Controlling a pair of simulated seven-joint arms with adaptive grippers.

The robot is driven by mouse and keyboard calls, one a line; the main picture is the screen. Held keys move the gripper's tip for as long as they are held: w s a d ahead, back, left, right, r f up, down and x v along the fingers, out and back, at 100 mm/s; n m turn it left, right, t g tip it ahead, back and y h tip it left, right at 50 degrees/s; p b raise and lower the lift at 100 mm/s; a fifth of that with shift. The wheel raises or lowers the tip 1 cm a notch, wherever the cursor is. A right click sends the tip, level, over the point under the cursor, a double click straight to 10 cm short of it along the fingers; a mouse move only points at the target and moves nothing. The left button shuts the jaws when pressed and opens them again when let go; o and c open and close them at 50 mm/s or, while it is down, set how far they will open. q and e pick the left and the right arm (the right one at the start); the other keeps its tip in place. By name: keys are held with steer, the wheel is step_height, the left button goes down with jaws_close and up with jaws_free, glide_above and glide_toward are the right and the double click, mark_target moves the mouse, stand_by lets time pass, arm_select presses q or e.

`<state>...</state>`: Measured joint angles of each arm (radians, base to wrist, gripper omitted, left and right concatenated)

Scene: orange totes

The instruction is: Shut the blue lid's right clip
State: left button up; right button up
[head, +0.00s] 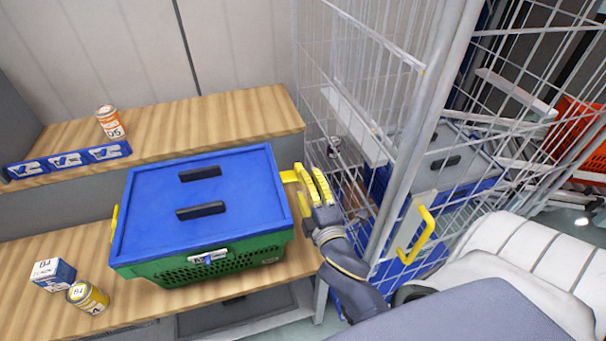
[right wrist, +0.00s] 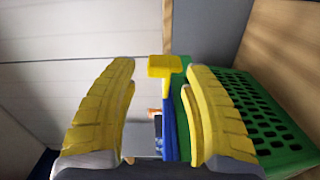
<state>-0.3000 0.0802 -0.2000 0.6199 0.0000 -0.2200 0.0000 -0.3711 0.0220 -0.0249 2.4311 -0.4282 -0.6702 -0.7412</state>
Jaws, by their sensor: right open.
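The green crate (head: 215,266) stands on the wooden shelf with the blue lid (head: 160,210) lying on top. The lid's right clip (head: 289,176) is yellow and sticks outward from the lid's right edge. In the right wrist view the clip (right wrist: 164,66) shows between the two yellow fingers, beyond the lid's blue edge (right wrist: 169,130). My right gripper (head: 310,174) is open just right of the clip. Whether a finger touches it, I cannot tell. The yellow left clip (head: 115,220) is at the lid's left edge. My left gripper is not in view.
A wire cage (head: 350,60) with a yellow handle (head: 427,235) stands close to the right of my arm. A yellow can (head: 88,297) and a small box (head: 53,274) stand left of the crate. An orange-labelled can (head: 110,122) is on the upper shelf.

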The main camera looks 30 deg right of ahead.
steer(key=shift+v, duration=1.25)
